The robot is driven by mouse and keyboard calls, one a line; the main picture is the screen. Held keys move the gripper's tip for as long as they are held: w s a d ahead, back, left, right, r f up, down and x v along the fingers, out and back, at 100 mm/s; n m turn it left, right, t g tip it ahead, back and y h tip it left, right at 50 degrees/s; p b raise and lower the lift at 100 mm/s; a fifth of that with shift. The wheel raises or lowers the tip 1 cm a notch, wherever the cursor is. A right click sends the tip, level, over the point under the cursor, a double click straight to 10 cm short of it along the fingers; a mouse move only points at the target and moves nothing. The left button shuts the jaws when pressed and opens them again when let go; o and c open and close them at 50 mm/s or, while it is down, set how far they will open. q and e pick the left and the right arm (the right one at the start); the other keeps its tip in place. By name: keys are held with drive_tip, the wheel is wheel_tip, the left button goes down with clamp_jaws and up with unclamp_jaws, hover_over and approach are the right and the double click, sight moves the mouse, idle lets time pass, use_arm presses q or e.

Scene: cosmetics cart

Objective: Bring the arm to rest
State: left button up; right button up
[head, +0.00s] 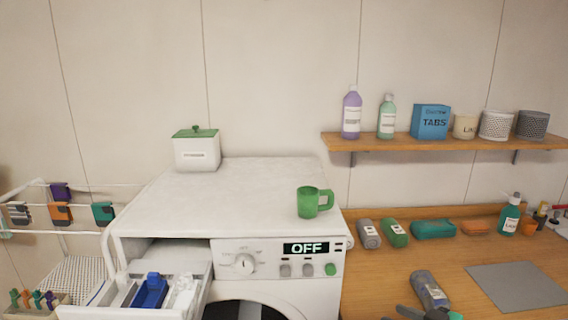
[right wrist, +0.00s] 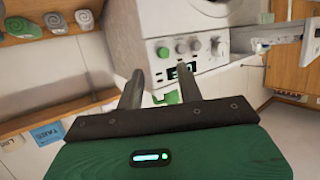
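My right gripper (head: 396,314) shows at the bottom edge of the head view, low and right of the washing machine, partly cut off. In the right wrist view its two fingers (right wrist: 160,72) are apart with nothing held between them, and the picture is upside down. They point toward the washing machine (head: 235,185). My left gripper is not in view.
A green mug (head: 308,203) and lidded white box (head: 197,152) stand on the machine. Its detergent drawer (head: 120,294) is pulled out. A grey roll (head: 430,288) lies on the wooden counter (head: 390,275) near my right gripper. A shelf (head: 450,143) holds bottles and containers.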

drive_tip(key=s+a+f+m+g+h, duration=0.2)
drive_tip(key=s+a+f+g+h, duration=0.15)
drive_tip(key=s+f, duration=0.85)
drive_tip(key=s+d+f+m+g+h, duration=0.25)
drive_tip(key=s+f+g+h, duration=0.25)
drive_tip(key=s+f, duration=0.7)
wheel_tip(320, 180, down, 28)
drive_tip(key=s+g, duration=0.1)
drive_tip(key=s, duration=0.1)
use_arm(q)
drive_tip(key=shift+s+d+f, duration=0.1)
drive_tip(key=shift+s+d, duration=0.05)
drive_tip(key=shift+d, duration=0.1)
use_arm(e)
drive_tip(key=s+d+f+g, duration=0.1)
drive_tip(key=s+d+f, duration=0.2)
drive_tip(key=s+f, duration=1.6)
drive_tip(key=shift+s+f, duration=0.15)
drive_tip(key=shift+f, duration=0.35)
drive_tip(key=shift+g, duration=0.25)
